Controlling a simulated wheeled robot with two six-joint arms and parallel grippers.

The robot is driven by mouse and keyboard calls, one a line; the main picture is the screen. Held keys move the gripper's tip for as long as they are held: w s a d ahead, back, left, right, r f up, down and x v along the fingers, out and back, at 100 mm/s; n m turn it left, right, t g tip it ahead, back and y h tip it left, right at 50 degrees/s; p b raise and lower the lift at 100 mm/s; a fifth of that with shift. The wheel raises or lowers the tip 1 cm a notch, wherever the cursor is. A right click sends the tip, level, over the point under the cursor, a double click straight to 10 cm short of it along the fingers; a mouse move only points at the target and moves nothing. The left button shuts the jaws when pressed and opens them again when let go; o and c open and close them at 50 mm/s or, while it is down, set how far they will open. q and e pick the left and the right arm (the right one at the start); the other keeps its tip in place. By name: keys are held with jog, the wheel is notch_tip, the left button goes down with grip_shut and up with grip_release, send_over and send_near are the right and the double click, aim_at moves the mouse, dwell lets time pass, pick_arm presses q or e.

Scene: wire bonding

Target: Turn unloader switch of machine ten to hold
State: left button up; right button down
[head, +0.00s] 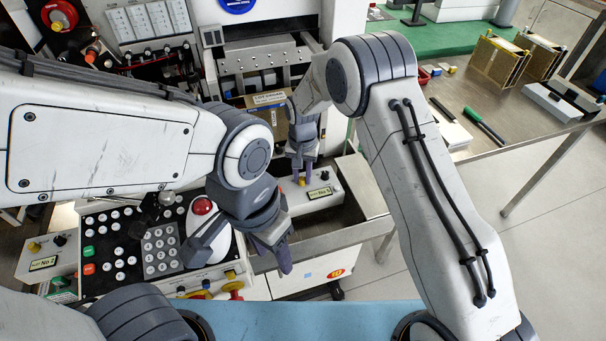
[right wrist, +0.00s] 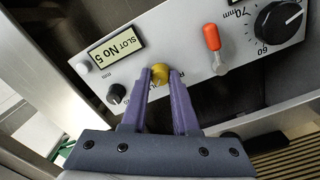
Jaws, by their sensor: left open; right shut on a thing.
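The yellow knob (right wrist: 161,72) sits on a light panel (right wrist: 190,60) labelled Slot No 5. My right gripper (right wrist: 160,80) is shut on this knob, one purple finger on each side. In the head view, my right gripper (head: 302,174) reaches down to the same panel (head: 325,193), and little of the knob shows there. A red-and-yellow label reading 10 (head: 337,273) is on the machine front below. My left gripper (head: 284,262) is open and empty, pointing down beside the control console. The knob's pointer and its lettering are mostly hidden by the fingers.
On the same panel are an orange-tipped toggle lever (right wrist: 212,38), a black dial (right wrist: 278,22) and a small black knob (right wrist: 117,93). A red button (head: 202,206) and a keypad console (head: 130,285) are near my left gripper. A No 2 box (head: 42,264) stands at left.

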aim_at(303, 178)
jog(key=shift+w+r, duration=0.15)
jog(key=shift+w, duration=0.05)
dwell(0.3)
jog(key=c, duration=0.7)
grip_release()
jog(key=shift+s, duration=0.1)
notch_tip(303, 178, up, 10)
jog(key=shift+r+b, duration=0.15)
jog(key=shift+b, duration=0.35)
